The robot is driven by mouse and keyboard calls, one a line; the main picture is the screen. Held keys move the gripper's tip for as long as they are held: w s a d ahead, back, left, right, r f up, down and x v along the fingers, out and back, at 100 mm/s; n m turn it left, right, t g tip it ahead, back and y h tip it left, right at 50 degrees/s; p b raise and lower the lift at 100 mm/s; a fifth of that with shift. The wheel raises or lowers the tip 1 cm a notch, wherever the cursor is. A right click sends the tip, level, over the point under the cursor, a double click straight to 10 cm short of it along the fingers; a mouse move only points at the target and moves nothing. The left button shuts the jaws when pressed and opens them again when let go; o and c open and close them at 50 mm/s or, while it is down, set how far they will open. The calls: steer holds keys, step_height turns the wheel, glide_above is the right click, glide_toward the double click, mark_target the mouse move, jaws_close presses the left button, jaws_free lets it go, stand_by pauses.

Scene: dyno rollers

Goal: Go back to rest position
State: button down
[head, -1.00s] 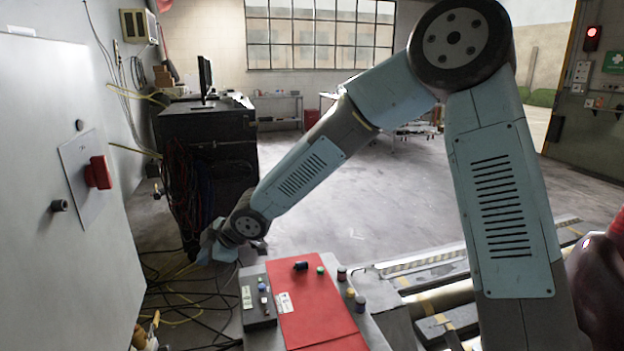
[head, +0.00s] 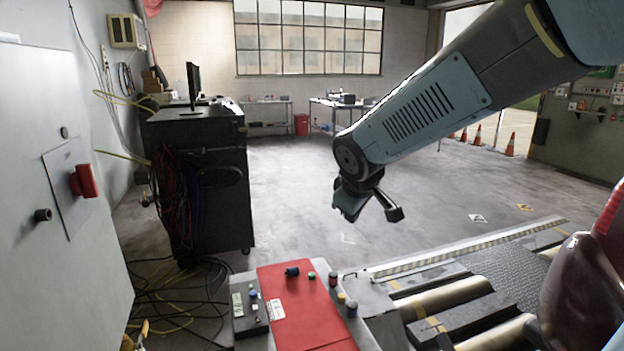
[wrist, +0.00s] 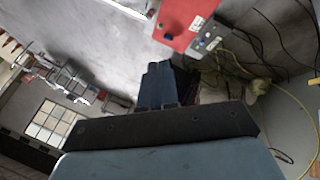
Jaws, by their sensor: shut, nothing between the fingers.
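My gripper (head: 349,212) hangs at the end of my arm near the middle of the head view. It is in the air over open floor, behind and above the red-topped control console (head: 300,305), and apart from it. In the wrist view, my gripper (wrist: 158,66) has its fingers together with nothing between them. My forearm runs from the gripper up to the top right of the head view.
A grey panel with a red switch (head: 84,180) stands at the left. A dark cabinet (head: 215,195) stands behind it, with cables on the floor. Rollers (head: 455,297) lie at the lower right. A red rounded object (head: 590,285) is at the right edge. Mid-floor is clear.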

steer(key=s+d+r+m, duration=0.2)
steer(key=s+d+m, duration=0.3)
steer(key=s+d, duration=0.2)
steer(key=s+d+r+m+g, duration=0.1)
steer(key=s+d+m, duration=0.3)
steer(key=s+d, duration=0.4)
steer(key=s+r, duration=0.1)
steer(key=s, duration=0.2)
steer(key=shift+s+r+m, duration=0.3)
steer(key=shift+s+m, duration=0.1)
